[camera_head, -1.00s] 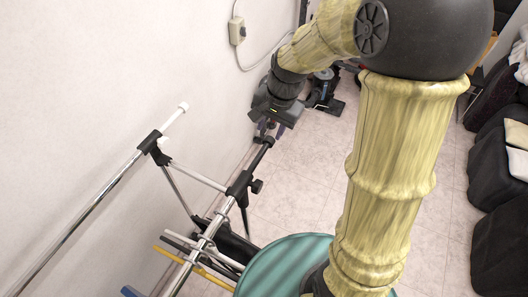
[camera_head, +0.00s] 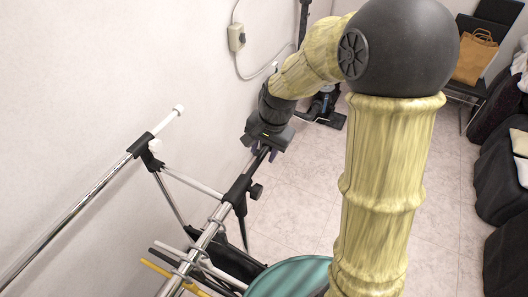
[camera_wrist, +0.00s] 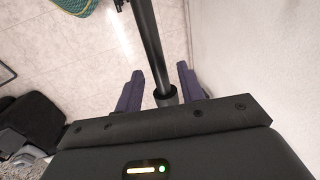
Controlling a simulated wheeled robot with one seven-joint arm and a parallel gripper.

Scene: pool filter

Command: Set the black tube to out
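The black tube (camera_head: 249,173) slants up from a rack's black joint in the head view, toward my gripper. In the wrist view the black tube (camera_wrist: 148,40) runs from the top edge down between my fingers to a thicker black end. My gripper (camera_wrist: 160,70) is open, with one purple finger on each side of the tube's end and a visible gap on both sides. In the head view my gripper (camera_head: 262,152) is at the tube's upper end. The fingers are small and partly hidden there, so contact cannot be told from that view.
A chrome rack rail (camera_head: 75,220) with a white end stands close to the wall at left. A teal rounded object (camera_head: 290,277) is at the bottom. A black knob (camera_head: 256,191) sticks out beside the tube. Tiled floor (camera_head: 310,190) is open to the right.

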